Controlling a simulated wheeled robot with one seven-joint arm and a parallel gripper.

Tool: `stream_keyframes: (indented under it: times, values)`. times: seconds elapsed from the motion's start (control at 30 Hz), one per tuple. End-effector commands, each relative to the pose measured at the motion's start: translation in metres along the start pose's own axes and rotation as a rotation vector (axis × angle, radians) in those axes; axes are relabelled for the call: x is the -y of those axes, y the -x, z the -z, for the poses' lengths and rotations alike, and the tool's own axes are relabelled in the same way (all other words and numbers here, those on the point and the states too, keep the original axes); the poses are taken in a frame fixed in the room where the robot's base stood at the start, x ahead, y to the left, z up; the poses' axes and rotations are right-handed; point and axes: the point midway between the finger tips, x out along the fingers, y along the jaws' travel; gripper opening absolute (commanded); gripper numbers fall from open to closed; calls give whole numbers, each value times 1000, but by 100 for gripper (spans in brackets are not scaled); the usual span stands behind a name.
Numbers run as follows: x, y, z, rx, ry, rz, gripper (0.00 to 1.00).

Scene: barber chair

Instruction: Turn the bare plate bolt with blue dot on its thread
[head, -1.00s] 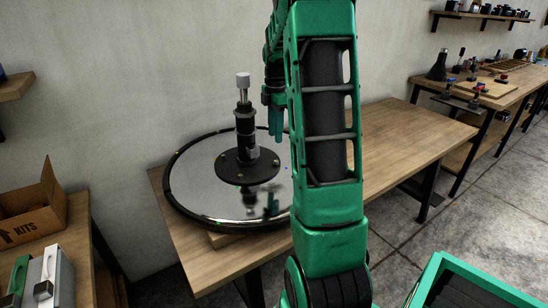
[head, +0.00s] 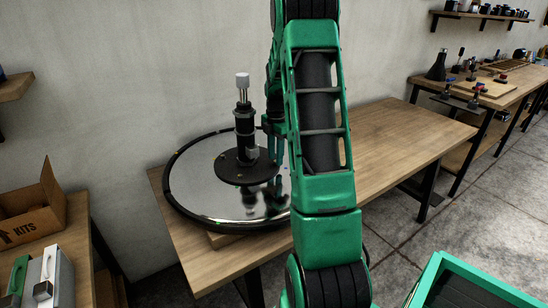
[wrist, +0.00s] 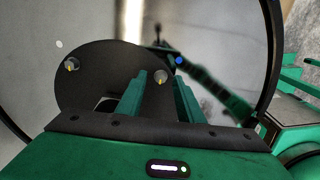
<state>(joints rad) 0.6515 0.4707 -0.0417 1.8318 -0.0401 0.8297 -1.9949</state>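A round black plate (head: 228,172) lies flat at the centre of a mirror-like disc (head: 190,190). In the wrist view the black plate (wrist: 95,85) carries one bolt (wrist: 161,77) with a yellowish tip between and just beyond my fingertips. A second such bolt (wrist: 72,65) stands at the plate's left. A blue dot (wrist: 180,60) shows just beyond the plate's edge, up and right of the nearer bolt. My gripper (wrist: 160,82) is open, its two green fingers apart, with visible gaps beside the bolt. In the head view my arm largely hides the gripper.
A dark upright column (head: 244,125) with a light cap rises from the plate, close to my gripper. A raised black rim (head: 172,203) rings the disc. The wooden table (head: 400,140) is clear to the right. A cardboard box (head: 38,215) stands at left.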

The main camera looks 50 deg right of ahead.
Motion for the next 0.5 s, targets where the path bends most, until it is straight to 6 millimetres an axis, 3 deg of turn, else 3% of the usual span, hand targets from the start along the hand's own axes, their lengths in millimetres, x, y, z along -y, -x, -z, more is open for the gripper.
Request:
stream_keyframes:
  times: [0.37, 0.5]
  values:
    - [0, -5, 0, 0, 0, -1, 34]
    - [0, -5, 0, 0, 0, -1, 0]
